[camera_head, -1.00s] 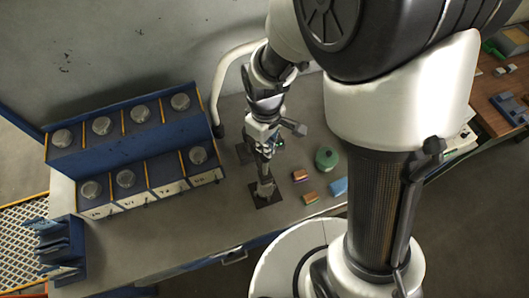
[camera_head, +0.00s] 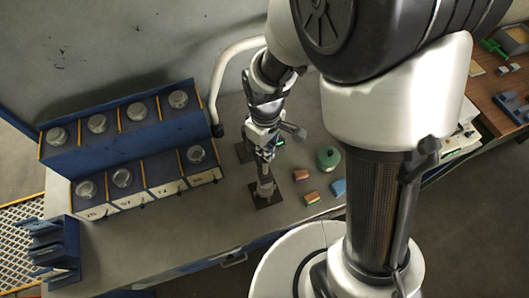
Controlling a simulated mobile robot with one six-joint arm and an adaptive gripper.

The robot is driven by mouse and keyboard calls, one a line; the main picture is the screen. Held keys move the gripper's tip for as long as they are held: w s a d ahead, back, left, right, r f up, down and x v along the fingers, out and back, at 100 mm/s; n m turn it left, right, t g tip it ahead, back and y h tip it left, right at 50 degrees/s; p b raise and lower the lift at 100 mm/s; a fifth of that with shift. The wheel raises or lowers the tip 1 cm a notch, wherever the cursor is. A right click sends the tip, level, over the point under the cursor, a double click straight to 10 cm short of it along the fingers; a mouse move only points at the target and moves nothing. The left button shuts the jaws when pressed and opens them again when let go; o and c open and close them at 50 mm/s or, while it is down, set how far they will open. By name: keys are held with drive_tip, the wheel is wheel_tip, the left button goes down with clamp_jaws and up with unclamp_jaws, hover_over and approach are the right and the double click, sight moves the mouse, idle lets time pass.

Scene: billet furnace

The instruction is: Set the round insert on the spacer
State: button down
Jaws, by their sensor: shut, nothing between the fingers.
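My gripper (camera_head: 266,163) points down over the bench, shut and empty as far as shows. Just below it a small grey metal piece (camera_head: 265,187) stands on a dark square plate (camera_head: 275,201). I cannot tell whether this piece is the spacer, the round insert, or both stacked. I also cannot tell whether the fingertips touch it.
A second dark plate (camera_head: 243,152) lies behind my gripper. A green round object (camera_head: 328,158), small coloured blocks (camera_head: 312,197) and a blue block (camera_head: 339,187) lie to the right. A pale curved pipe (camera_head: 226,75) rises behind.

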drive_tip(key=shift+f+b, duration=2.25)
drive_tip(key=shift+f, duration=0.65)
drive_tip(key=shift+r, duration=0.15)
drive_tip(key=shift+r+p, duration=2.8)
drive_tip(key=shift+r, duration=0.75)
drive_tip(key=shift+d+b, duration=0.1)
drive_tip(key=shift+b, duration=0.2)
